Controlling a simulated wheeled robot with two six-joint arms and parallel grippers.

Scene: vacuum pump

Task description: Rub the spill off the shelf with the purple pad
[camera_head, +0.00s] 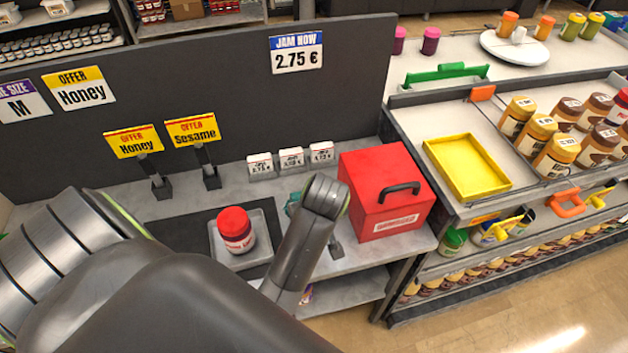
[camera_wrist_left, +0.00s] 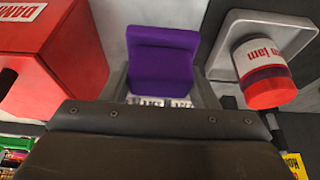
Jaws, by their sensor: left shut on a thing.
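My left gripper (camera_wrist_left: 161,92) is shut on the purple pad (camera_wrist_left: 165,58) in the left wrist view, with a grey finger on each side of it. The pad is between the red box and the jam jar. In the head view my left arm reaches across the grey shelf (camera_head: 363,256) and hides the gripper and the pad. A small teal patch (camera_head: 292,204) shows beside my arm on the shelf; I cannot tell whether it is the spill. No other spill is clear. My right gripper is not in view.
A red-lidded jam jar (camera_head: 237,231) stands on a grey tray (camera_head: 264,247) left of my arm. A red box (camera_head: 386,190) with a black handle stands on the right. Small price blocks (camera_head: 291,158) and sign holders line the back by the dark panel (camera_head: 215,95).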

